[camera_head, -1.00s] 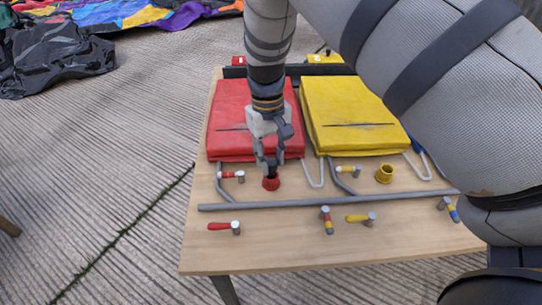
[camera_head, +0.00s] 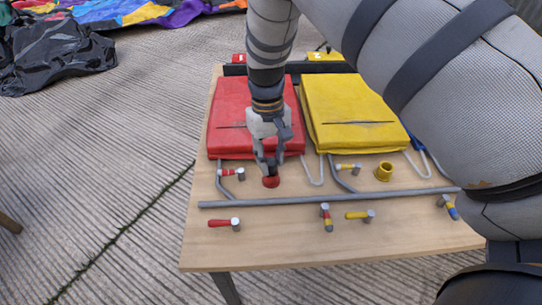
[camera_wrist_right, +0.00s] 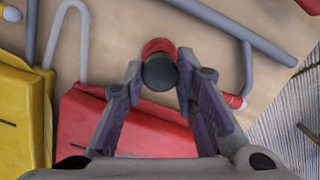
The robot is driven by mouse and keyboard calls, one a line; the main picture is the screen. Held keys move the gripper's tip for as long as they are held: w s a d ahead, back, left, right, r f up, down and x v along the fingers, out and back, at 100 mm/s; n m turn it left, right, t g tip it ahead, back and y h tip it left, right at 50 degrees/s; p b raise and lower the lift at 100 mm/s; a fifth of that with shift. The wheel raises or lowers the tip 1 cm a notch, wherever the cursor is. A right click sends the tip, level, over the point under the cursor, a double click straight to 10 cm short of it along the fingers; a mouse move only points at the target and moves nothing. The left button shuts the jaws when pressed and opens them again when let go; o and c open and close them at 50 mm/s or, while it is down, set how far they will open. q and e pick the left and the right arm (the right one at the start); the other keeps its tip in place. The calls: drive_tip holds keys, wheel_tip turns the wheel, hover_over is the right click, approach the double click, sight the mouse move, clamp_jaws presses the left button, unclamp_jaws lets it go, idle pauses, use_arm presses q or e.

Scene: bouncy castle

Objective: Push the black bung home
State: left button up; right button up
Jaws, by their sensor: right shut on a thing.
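The black bung (camera_wrist_right: 159,73) is between the fingertips of my right gripper (camera_wrist_right: 157,82) in the right wrist view. The red collar (camera_wrist_right: 158,46) shows directly beyond the bung; it also shows on the board in the head view (camera_head: 271,182). My right gripper (camera_head: 269,160) points down over this collar and is shut on the bung. In the head view the fingers hide most of the bung, and I cannot tell how deep it sits. My left gripper is out of view.
A red pad (camera_head: 230,118) and a yellow pad (camera_head: 350,115) lie behind the collar. An empty yellow collar (camera_head: 384,171) stands to the right. A grey pipe (camera_head: 320,201) and several small valves with coloured handles (camera_head: 360,216) lie in front on the wooden table (camera_head: 290,245).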

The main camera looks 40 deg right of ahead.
drive_tip(key=shift+f, duration=0.15)
drive_tip(key=shift+f, duration=0.35)
drive_tip(key=shift+f, duration=0.1)
idle(0.8)
